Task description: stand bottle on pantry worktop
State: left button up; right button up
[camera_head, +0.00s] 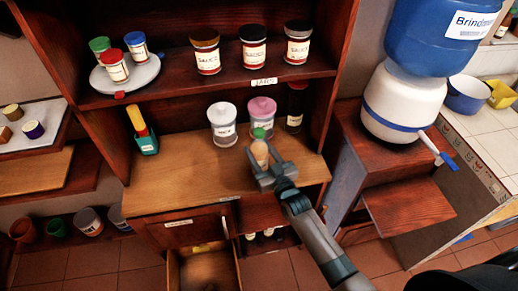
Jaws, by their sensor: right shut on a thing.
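A small bottle (260,153) with a tan body and a green cap shows near the front right of the pantry worktop (180,185). It looks roughly upright. My right gripper (267,168) is shut on the bottle from the front, and its fingers hide the bottle's lower part. I cannot tell whether the base touches the wood. My left gripper is out of view.
Two lidded jars (222,128) stand behind the bottle, with a dark bottle (296,108) at the right. A green-and-yellow object (142,133) stands at the left. The worktop's middle is clear. A drawer (206,272) is open below. Sauce jars (253,48) fill the shelf above.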

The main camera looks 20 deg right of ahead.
dwell(0.3)
jog(key=o, duration=1.4)
jog(key=shift+f, duration=0.1)
jog(key=shift+s+d, duration=0.1)
jog(key=shift+s, duration=0.4)
jog(key=s+d+b, duration=0.2)
jog(key=s+b, duration=0.1)
jog(key=s, duration=0.8)
jog(key=shift+w, duration=0.1)
